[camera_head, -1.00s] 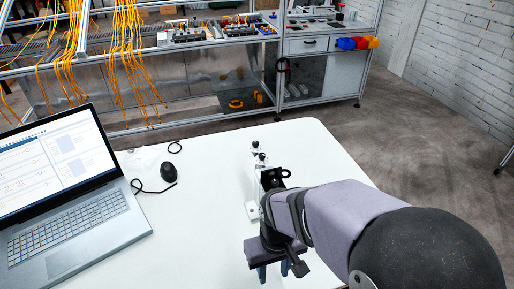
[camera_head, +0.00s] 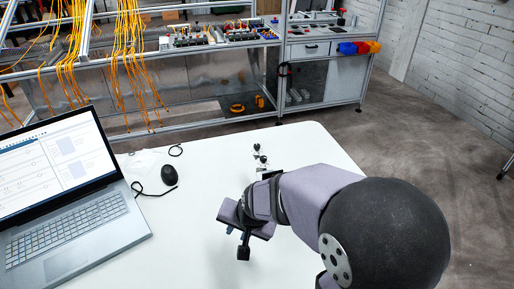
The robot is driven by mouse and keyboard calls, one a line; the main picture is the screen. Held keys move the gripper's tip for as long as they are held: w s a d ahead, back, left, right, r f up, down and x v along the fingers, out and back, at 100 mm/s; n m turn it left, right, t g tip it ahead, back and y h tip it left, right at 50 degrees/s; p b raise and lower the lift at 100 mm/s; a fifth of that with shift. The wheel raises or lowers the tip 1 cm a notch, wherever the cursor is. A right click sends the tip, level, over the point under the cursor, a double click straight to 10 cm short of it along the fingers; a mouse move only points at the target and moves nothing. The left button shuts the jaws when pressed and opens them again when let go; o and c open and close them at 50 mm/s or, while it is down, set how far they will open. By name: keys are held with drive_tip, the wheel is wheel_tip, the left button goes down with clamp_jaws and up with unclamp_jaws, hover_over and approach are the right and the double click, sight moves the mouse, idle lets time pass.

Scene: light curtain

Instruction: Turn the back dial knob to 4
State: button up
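Two small black dial knobs show on the light curtain device, which stands on the white table. The back dial knob (camera_head: 256,147) is the farther one, and the front knob (camera_head: 263,159) sits just nearer. Their scale marks are too small to read. The rest of the device is mostly hidden behind my arm. My gripper (camera_head: 229,229) is nearer the camera and left of the knobs, apart from them. Its fingers are mostly hidden under its body, so I cannot tell whether they are open. I see nothing held in it.
An open laptop (camera_head: 75,215) is at the left of the white table (camera_head: 215,165). A black mouse (camera_head: 169,175) with a cable lies beside it. The table between the mouse and the knobs is clear. A metal workbench (camera_head: 200,115) stands behind, apart from the table.

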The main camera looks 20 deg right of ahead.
drive_tip(key=w+r+m+t+h+b, duration=0.15)
drive_tip(key=w+r+m+t, duration=0.25)
drive_tip(key=w+m, duration=0.55)
drive_tip(key=w+r+m+t+h+b, duration=0.1)
drive_tip(key=w+r+m+t+h, duration=0.2)
drive_tip(key=w+m, duration=0.65)
drive_tip(key=m+g+h+b, duration=0.1)
drive_tip(key=m+h+b, duration=0.1)
drive_tip(key=m+h, duration=1.45)
approach(255, 147)
drive_tip(key=d+r+m+y, duration=0.3)
drive_tip(key=r+m+y, duration=0.1)
drive_tip(key=m+y, duration=0.1)
drive_tip(key=shift+n, duration=0.25)
drive_tip(key=shift+p+x, duration=0.8)
drive_tip(key=shift+x, duration=3.1)
drive_tip(key=shift+w+a+f, duration=0.1)
drive_tip(key=shift+w+f, duration=0.05)
drive_tip(key=shift+f, duration=0.05)
clamp_jaws()
